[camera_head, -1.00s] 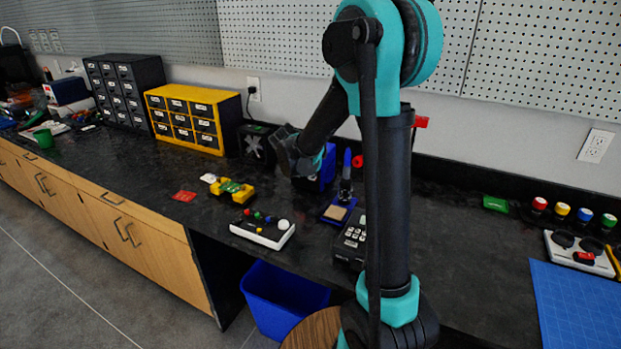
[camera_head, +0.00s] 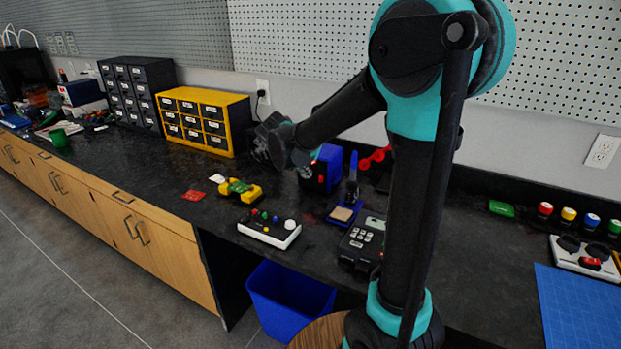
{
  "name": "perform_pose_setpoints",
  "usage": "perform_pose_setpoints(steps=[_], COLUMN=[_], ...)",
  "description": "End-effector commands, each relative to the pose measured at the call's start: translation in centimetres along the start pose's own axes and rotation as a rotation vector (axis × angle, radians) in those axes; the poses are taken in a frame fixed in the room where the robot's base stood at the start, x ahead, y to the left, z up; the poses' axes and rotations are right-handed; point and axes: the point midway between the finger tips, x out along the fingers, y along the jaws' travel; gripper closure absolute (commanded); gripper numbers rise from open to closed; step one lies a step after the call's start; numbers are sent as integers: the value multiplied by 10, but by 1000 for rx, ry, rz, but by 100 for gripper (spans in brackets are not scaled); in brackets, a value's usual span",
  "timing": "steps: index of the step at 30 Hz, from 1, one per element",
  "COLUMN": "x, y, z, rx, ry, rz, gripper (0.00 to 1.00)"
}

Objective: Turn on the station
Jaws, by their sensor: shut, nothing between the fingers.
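The station appears to be the blue box (camera_head: 331,157) with a dark front and a red switch (camera_head: 321,180), on the black bench right of the arm's end. Whether the switch is on cannot be told. A blue-handled iron in a stand (camera_head: 352,180) with a tan sponge (camera_head: 342,214) is just to its right.
A white panel with coloured knobs (camera_head: 268,230), a yellow-green part (camera_head: 240,189) and a black keypad device (camera_head: 361,244) lie in front. A yellow drawer cabinet (camera_head: 241,113) stands left. A blue bin (camera_head: 285,303) is below the bench edge.

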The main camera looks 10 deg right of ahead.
Motion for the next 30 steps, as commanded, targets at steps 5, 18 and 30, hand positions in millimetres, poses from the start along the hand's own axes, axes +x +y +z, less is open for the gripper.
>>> perform_pose_setpoints(steps=[5,18,30], x=[-20,-26,-18], y=[0,0,-1], z=[0,0,-13], rx=[0,1,1], ry=[0,0,0], rz=[0,0,-1], gripper=[100,100,100])
